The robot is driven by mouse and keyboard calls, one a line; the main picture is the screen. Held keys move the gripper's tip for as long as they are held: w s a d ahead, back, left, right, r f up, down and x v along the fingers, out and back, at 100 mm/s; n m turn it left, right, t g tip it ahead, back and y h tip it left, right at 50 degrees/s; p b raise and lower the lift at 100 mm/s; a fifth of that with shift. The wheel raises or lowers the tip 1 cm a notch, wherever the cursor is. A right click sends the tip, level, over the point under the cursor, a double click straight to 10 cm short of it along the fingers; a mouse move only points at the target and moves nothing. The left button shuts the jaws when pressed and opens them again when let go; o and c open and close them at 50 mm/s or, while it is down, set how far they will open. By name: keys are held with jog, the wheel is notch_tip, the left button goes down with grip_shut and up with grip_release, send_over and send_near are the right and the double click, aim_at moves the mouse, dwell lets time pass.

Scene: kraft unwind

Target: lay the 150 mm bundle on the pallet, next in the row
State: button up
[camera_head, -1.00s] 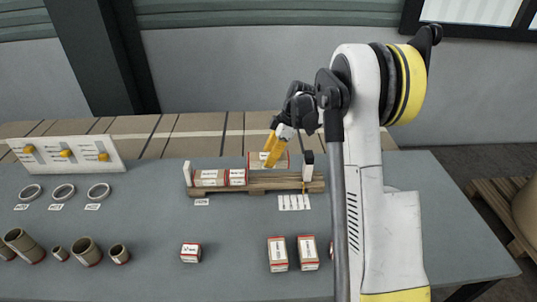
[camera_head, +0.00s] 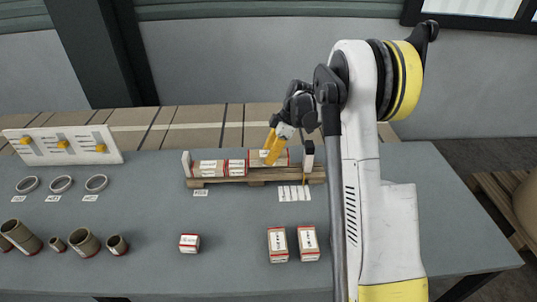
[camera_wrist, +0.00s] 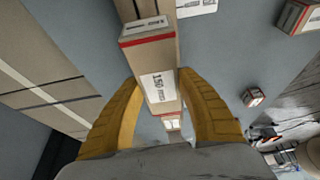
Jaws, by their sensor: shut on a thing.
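The 150 mm bundle (camera_head: 282,157) is a kraft block with red edges and white labels. Its "150 mm" label shows in the wrist view (camera_wrist: 158,88). My gripper (camera_head: 271,156) has its yellow fingers shut on it, one on each side, as the wrist view also shows (camera_wrist: 160,100). The bundle is over the right part of the wooden pallet (camera_head: 258,179), right of the bundles in the row (camera_head: 218,168). Its top stands a little higher than theirs. I cannot tell whether its underside touches the pallet or whether it touches its neighbour.
A white post (camera_head: 187,163) and another post (camera_head: 308,156) stand at the pallet's ends. Two boxes (camera_head: 278,244) (camera_head: 308,243) and a small box (camera_head: 189,243) stand in front. Cores (camera_head: 86,242) and rings (camera_head: 62,184) are at left. Wrapped cartons (camera_head: 180,137) lie behind.

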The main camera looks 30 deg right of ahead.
jog(key=shift+f+b, duration=1.25)
jog(key=shift+f, duration=0.7)
jog(key=shift+f, duration=0.25)
jog(key=o, duration=1.4)
jog(key=shift+o, duration=0.2)
jog(key=shift+r, duration=0.15)
jog(key=v, duration=1.2)
